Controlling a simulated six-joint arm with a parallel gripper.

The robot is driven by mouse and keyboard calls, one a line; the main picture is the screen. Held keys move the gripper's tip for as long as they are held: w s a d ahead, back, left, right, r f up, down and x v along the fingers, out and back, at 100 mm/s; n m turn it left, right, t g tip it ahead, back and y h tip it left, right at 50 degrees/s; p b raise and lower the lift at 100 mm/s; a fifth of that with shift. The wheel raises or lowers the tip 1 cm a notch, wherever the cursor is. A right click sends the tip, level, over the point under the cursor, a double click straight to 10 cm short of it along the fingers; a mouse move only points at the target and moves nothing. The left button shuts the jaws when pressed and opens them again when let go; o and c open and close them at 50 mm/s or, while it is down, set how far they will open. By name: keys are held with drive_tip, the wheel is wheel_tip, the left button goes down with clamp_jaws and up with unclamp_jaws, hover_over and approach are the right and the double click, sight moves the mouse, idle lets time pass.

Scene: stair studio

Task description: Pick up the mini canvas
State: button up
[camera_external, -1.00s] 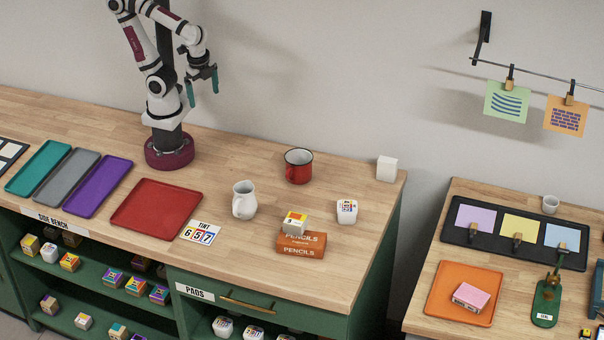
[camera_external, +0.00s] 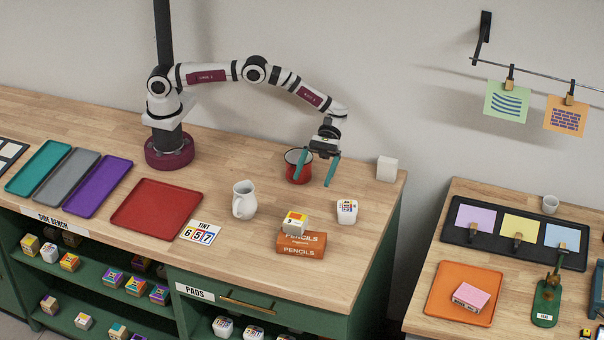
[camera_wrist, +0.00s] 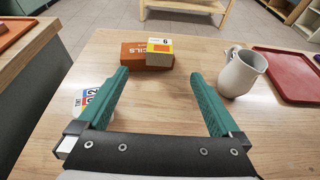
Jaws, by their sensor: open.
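No thing in view is plainly labelled as the mini canvas. A small white block with yellow and red faces (camera_external: 295,222) sits on the orange pencils box (camera_external: 301,244); the block also shows in the wrist view (camera_wrist: 160,46). A white rounded block with coloured number patches (camera_external: 347,211) stands to its right on the bench; in the wrist view it (camera_wrist: 88,100) is partly hidden behind my left finger. My gripper (camera_external: 313,184) is open and empty above the bench, near the red mug. In the wrist view my open fingers (camera_wrist: 160,75) point towards the pencils box, apart from it.
A red mug (camera_external: 292,176) is partly hidden behind my gripper. A plain white cube (camera_external: 387,168) stands near the bench's right edge. Bare wood lies between these things.

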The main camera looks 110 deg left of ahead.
approach(291, 224)
drive_tip(key=shift+w+d+f, duration=0.25)
drive_tip(key=shift+d+f, duration=0.8)
drive_tip(key=shift+f, duration=0.15)
drive_tip(key=x, duration=0.5)
drive_tip(key=shift+s+d+r, duration=0.1)
drive_tip(key=c, duration=1.5)
wheel_tip(291, 224, up, 5)
drive_tip(key=shift+s+d+f, duration=0.1)
drive_tip(key=shift+s+f, duration=0.05)
drive_tip(key=shift+f, duration=0.05)
drive_tip(key=s+d+r+n+t, duration=0.45)
drive_tip(key=s+d+r, duration=0.25)
drive_tip(key=s+d, duration=0.2)
drive_tip(key=shift+t+y, duration=0.45)
drive_tip(key=shift+y, duration=0.15)
drive_tip(key=w+a+f, duration=0.2)
drive_tip(key=w, duration=0.1)
drive_tip(key=w+a+f, duration=0.2)
drive_tip(key=w, duration=0.1)
drive_tip(key=w+a+f, duration=0.2)
drive_tip(key=w+f, duration=0.1)
wheel_tip(291, 224, down, 4)
drive_tip(key=shift+w+a+f, duration=0.15)
